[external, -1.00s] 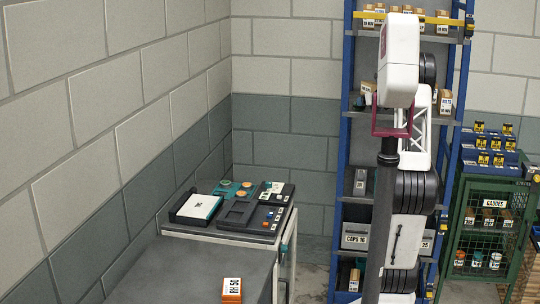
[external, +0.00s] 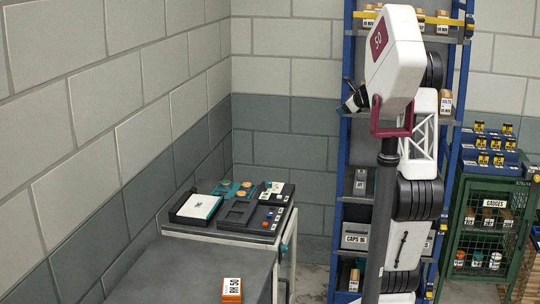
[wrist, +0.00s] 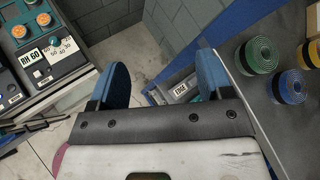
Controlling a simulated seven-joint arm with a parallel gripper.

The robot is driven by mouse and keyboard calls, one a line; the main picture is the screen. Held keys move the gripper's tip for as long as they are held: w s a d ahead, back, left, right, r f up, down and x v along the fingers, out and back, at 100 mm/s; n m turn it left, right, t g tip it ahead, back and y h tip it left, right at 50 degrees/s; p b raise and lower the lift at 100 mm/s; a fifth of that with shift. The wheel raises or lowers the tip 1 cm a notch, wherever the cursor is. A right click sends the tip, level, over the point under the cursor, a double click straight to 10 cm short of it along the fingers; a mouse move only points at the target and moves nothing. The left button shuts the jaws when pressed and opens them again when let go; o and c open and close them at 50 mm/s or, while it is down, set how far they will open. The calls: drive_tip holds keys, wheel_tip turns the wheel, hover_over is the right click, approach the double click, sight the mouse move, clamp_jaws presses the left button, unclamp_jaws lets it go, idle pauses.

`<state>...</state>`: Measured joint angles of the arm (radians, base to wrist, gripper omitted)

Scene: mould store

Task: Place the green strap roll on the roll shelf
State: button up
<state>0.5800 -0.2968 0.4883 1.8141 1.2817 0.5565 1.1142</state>
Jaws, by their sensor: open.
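The green strap roll (wrist: 258,55) lies on a dark grey shelf surface (wrist: 268,118) at the right of the wrist view. A blue roll (wrist: 289,87) lies just below it in the picture. My gripper (wrist: 162,78) has its two blue-padded fingers wide apart with nothing between them. It points past the blue post, to the left of the rolls and apart from them. In the external view my gripper (external: 355,97) shows small beside the rack's left post. The rolls cannot be made out there. Which level is the roll shelf is unclear.
A blue-post rack (external: 350,130) with boxes and bins stands behind my arm. A control panel (external: 250,210) sits on a bench at the left. Another roll (wrist: 311,54) is cut by the right edge of the wrist view. A green cage (external: 490,225) stands at right.

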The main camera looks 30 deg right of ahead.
drive_tip(key=s+a+f+n+g+y, duration=0.1)
drive_tip(key=s+a+f+n+g, duration=0.1)
drive_tip(key=s+a+n, duration=0.45)
drive_tip(key=s+a+f+n+g+y, duration=0.15)
drive_tip(key=s+a+n, duration=0.25)
drive_tip(key=a, duration=0.6)
drive_tip(key=s+a+f+n+g, duration=0.1)
drive_tip(key=s+a+n+g, duration=0.1)
drive_tip(key=s+a+n, duration=0.55)
drive_tip(key=s+a+f+n+g+h, duration=0.1)
drive_tip(key=s+a+f+n, duration=0.1)
drive_tip(key=s+n, duration=0.2)
drive_tip(key=s+a+f+n+g+h, duration=0.1)
drive_tip(key=s+a+f+n, duration=0.2)
drive_tip(key=s, duration=0.5)
drive_tip(key=s+a+f+n+g+h, duration=0.1)
drive_tip(key=s+a+f+n+g, duration=0.1)
drive_tip(key=s+n, duration=0.3)
drive_tip(key=shift+s+a+f, duration=0.4)
drive_tip(key=shift+s+f, duration=0.05)
drive_tip(key=shift+s, duration=0.1)
